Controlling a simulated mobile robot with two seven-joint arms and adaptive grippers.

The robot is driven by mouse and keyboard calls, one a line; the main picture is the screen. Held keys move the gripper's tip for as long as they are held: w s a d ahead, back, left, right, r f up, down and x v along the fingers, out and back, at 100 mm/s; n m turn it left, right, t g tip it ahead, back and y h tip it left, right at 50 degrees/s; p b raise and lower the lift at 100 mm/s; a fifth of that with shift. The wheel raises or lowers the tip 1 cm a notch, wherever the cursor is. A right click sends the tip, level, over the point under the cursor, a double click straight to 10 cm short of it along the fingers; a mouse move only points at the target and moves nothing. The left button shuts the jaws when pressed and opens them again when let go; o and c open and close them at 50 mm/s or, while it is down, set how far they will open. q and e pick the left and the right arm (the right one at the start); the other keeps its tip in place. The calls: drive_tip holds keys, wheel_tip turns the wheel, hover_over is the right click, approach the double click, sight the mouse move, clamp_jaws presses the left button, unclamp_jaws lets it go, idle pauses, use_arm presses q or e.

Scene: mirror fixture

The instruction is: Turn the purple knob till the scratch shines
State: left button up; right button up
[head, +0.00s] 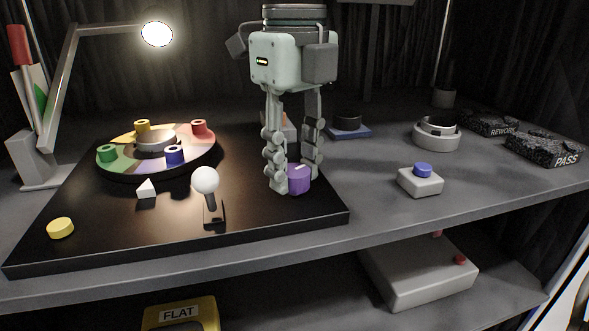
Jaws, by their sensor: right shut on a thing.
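The purple knob (298,180) stands near the right end of the black board (120,235) and has a pale mark on its top. My right gripper (294,178) points straight down from above. Its fingers are closed around the knob, and the left finger covers part of it. A round disc (155,150) with coloured sectors and several coloured pegs lies at the board's back left. I cannot make out a scratch. My left gripper is not in view.
A lit lamp (157,34) hangs over the disc. A box with a blue button (422,170), a grey ring (437,135) and trays marked REWORK (490,124) and PASS (552,148) stand right.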

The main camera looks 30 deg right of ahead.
drive_tip(key=n, duration=0.5)
drive_tip(key=shift+n+b, duration=0.3)
drive_tip(key=shift+b, duration=0.1)
drive_tip(key=n, duration=0.4)
drive_tip(key=shift+n, duration=1.2)
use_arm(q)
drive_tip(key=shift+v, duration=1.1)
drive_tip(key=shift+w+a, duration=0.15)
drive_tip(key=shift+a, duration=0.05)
use_arm(e)
drive_tip(key=shift+n, duration=0.3)
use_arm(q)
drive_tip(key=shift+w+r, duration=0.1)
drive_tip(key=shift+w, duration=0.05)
use_arm(e)
drive_tip(key=o, duration=1.2)
drive_tip(key=shift+c, duration=0.2)
